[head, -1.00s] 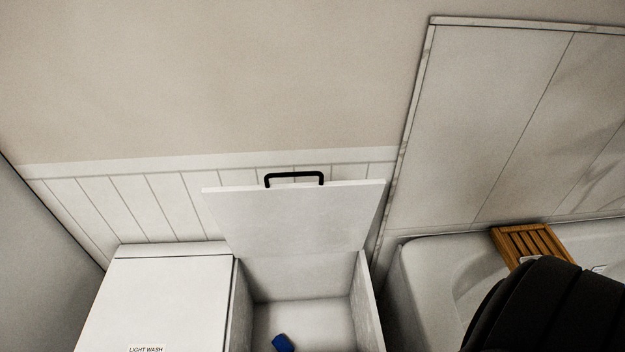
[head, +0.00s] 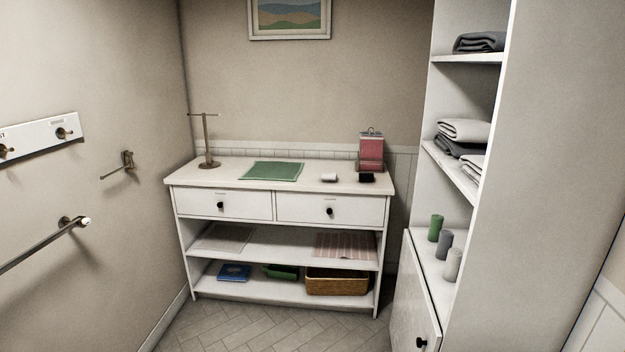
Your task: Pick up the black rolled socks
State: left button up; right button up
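The black rolled socks (head: 366,178) appear as a small black bundle on the top of the white dresser (head: 220,174), near its right end. A small white roll (head: 329,177) lies just left of them. A red item on a stand (head: 370,150) stands behind them. Neither of my grippers is in view.
A green mat (head: 271,171) and a metal stand (head: 208,140) are on the dresser top. A basket (head: 337,281) sits on its bottom shelf. A tall shelf unit (head: 460,207) with folded towels and several small rolls stands at right. The tiled floor (head: 270,328) in front is clear.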

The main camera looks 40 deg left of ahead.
aim_at(362, 177)
jog(key=u, duration=0.8)
jog(key=i+j, duration=0.1)
